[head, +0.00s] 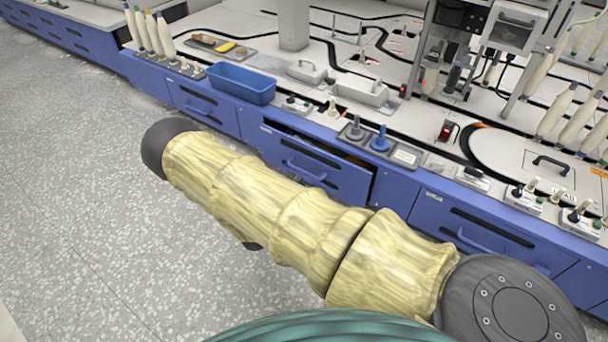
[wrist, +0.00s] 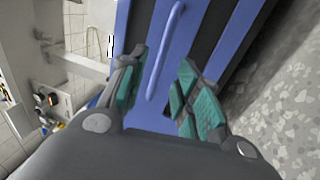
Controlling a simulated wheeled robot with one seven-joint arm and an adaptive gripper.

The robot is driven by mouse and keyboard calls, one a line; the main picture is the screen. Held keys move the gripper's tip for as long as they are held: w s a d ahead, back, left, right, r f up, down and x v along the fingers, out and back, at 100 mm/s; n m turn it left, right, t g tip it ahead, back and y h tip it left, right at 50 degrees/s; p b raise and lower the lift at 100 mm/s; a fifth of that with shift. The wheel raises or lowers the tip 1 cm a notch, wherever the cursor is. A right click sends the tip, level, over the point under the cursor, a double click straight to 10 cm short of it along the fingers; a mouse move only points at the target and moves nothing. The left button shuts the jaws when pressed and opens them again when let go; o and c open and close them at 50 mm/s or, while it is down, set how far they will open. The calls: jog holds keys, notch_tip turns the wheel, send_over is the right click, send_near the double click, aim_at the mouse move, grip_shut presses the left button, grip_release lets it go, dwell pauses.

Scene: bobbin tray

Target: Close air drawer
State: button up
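A blue drawer (head: 335,178) in the bench front stands pulled out a little, with a dark gap along its top edge. Its blue bar handle (head: 306,172) is partly visible above my arm. In the wrist view, a blue drawer front (wrist: 140,20) with a bar handle (wrist: 166,45) lies ahead of my gripper (wrist: 160,82). My gripper is open, with its teal-padded fingers apart and nothing held. The near end of the handle shows between the fingertips; I cannot tell whether they touch it. My gripper is hidden behind my arm in the head view.
Other blue drawers, left (head: 200,105) and right (head: 480,232), look shut. A blue bin (head: 241,83), switch boxes and a blue knob (head: 380,141) sit on the bench top. Speckled floor (head: 80,200) in front of the bench is clear.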

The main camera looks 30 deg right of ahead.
aim_at(304, 172)
jog(key=shift+b+x, duration=0.95)
jog(key=shift+x, duration=1.95)
jog(key=shift+c, duration=0.4)
grip_shut()
